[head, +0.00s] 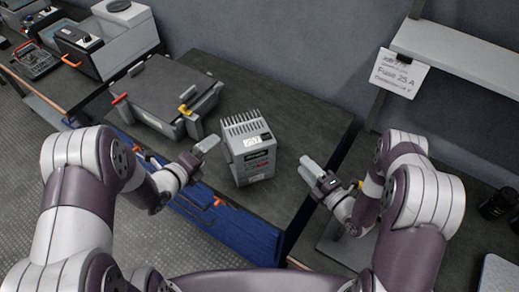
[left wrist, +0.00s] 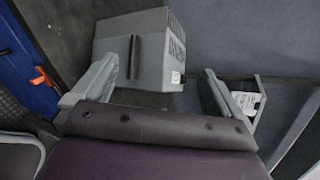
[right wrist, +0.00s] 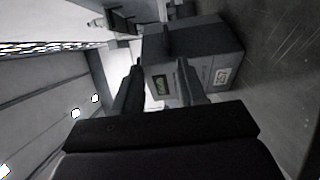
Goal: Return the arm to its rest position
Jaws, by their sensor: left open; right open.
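My right gripper (head: 316,170) is to the right of a grey finned box with a small display (head: 248,150), apart from it in the head view. In the right wrist view my right gripper's fingers (right wrist: 162,82) are spread and empty, with the box (right wrist: 205,55) beyond them. My left gripper (head: 203,155) is to the left of the box, above the bench. In the left wrist view its fingers (left wrist: 165,85) are wide apart and empty, and the box (left wrist: 140,48) lies beyond them. Both arms are bent and reach forward.
The box stands upright on a dark bench top (head: 298,110). A dark grey case with yellow and red parts (head: 165,95) lies behind left. A paper sign (head: 399,73) hangs from a shelf (head: 460,55) at right. The bench behind the box is clear.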

